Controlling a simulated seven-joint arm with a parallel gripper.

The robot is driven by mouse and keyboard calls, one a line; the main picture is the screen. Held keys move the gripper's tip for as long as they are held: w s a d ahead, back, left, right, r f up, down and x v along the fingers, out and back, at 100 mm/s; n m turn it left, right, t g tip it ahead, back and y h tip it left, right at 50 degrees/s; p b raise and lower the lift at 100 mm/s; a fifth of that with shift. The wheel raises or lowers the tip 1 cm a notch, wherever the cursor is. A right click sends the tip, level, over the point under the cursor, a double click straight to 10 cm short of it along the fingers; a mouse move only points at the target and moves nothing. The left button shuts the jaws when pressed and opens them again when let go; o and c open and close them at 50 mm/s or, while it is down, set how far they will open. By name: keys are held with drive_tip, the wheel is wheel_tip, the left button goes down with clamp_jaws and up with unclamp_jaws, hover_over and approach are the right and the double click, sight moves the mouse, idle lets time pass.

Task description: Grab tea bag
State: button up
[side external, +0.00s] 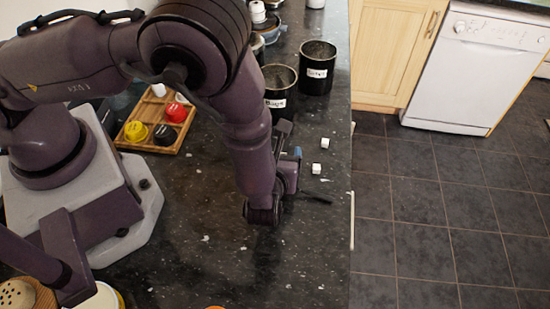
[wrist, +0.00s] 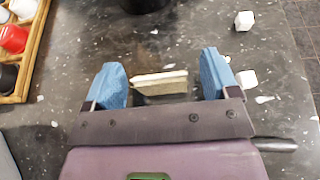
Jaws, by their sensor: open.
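In the wrist view, a small flat pale packet with a darker side, which looks like the tea bag (wrist: 160,80), lies on the dark speckled counter. My gripper (wrist: 162,76) is open, with its blue fingertips on the left and right of the packet. Gaps show between the packet and both fingers, and nothing is held. In the side external view, my gripper (side external: 290,142) is low over the counter, partly behind my arm. I cannot make out the tea bag there.
Two white cubes (wrist: 244,20) (wrist: 246,79) lie right of my gripper. Two black labelled canisters (side external: 280,86) (side external: 317,68) stand behind it. A wooden tray (side external: 128,136) with coloured round items is at left. The counter's edge (side external: 350,190) drops to the floor; the front counter is mostly clear.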

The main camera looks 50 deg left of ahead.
drive_tip(key=c, duration=1)
